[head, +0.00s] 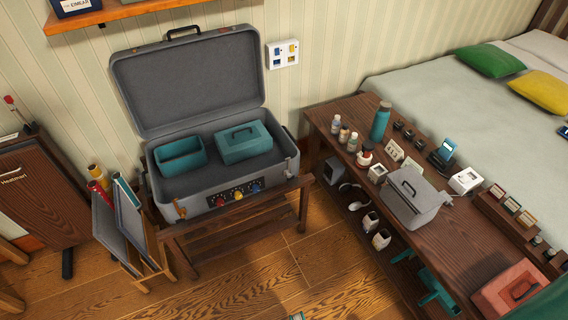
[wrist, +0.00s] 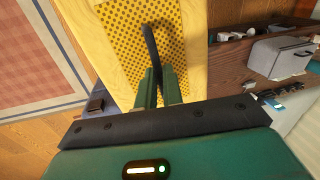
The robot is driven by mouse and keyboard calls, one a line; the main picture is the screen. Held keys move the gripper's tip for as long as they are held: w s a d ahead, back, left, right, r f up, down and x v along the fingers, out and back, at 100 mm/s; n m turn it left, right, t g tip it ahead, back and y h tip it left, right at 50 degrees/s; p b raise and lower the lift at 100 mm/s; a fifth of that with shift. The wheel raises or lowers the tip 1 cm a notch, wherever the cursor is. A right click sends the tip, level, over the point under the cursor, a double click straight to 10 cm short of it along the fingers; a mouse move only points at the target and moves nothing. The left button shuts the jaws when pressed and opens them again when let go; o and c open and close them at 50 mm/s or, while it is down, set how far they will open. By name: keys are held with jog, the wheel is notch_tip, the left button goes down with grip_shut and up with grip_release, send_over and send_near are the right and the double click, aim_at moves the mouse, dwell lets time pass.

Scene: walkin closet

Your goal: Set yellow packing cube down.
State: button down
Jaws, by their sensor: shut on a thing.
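The yellow packing cube (wrist: 120,50), with a dotted mesh top and a black strap handle (wrist: 150,43), fills the upper middle of the wrist view. My gripper (wrist: 158,78) has its green fingers shut on that handle. The cube's far end is cut off by the frame edge, and I cannot tell whether its underside touches anything. The yellow cube does not show in the head view.
An open grey suitcase (head: 130,80) on a wooden rack holds a teal open box (head: 181,160) and a teal lidded case (head: 243,143). A wooden bench (head: 440,228) carries a grey case (head: 413,200), a red case (head: 508,291), bottles and small items. Bare floor (head: 300,270) lies between.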

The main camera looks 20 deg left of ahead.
jog(key=shift+s, duration=0.5)
jog(key=shift+a+f, duration=0.1)
jog(key=shift+a, duration=0.05)
jog(key=shift+w+a+f, duration=0.3)
jog(key=shift+w+a, duration=0.1)
jog(key=shift+w, duration=0.15)
jog(key=w+a+f+n, duration=0.3)
jog(key=w+a+f, duration=0.5)
jog(key=w+a, duration=0.3)
jog(key=w+a+f+n+g, duration=0.1)
jog(key=w+a+f+n, duration=0.2)
jog(key=w+a+f, duration=0.5)
jog(key=w+a+f+n, duration=0.2)
jog(key=w+a+f, duration=0.6)
jog(key=w+a, duration=0.5)
jog(key=a, duration=0.5)
jog(key=shift+w+f+n+g+y, duration=0.2)
jog(key=shift+w+n+g+y, duration=0.1)
jog(key=shift+w+n, duration=0.1)
jog(key=shift+a, duration=0.15)
